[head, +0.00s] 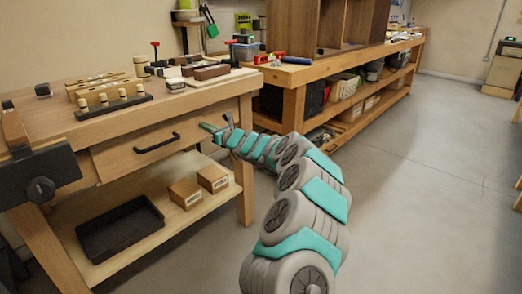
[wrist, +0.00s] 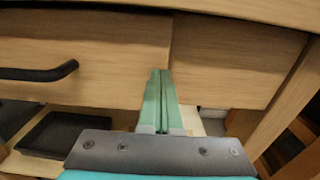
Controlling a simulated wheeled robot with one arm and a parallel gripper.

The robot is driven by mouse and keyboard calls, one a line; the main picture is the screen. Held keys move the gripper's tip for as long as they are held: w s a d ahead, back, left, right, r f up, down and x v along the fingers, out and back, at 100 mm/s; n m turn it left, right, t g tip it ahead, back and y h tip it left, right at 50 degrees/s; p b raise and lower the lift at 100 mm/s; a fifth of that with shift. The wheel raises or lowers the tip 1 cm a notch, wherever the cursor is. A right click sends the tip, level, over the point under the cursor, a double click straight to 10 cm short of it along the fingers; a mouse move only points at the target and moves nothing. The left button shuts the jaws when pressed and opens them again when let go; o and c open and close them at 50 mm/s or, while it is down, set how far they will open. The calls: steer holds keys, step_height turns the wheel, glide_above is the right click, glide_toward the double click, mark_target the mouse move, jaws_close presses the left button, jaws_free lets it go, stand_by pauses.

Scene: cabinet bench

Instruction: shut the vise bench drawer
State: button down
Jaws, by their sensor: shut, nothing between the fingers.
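The vise bench (head: 60,120) stands at the left in the head view. Its wooden drawer (head: 185,135) has a black bar handle (head: 157,143) and sits under the benchtop. The drawer front (wrist: 90,50) also shows in the wrist view, with the handle (wrist: 40,73) at the left. Its right edge looks slightly proud of the fixed panel (wrist: 225,60) beside it; the exact gap is hard to tell. My gripper (head: 212,126) is shut and empty. Its fingertips (wrist: 160,73) are at the drawer front's right edge, right of the handle. I cannot tell whether they touch it.
A black vise (head: 40,180) juts from the bench's left front. The lower shelf holds a black tray (head: 120,228) and two small boxes (head: 212,178). A bench leg (head: 245,170) stands near my arm. A second bench (head: 330,72) is behind; the floor at right is open.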

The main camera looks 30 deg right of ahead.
steer(key=shift+w+a+r, duration=0.1)
steer(key=shift+r, duration=0.3)
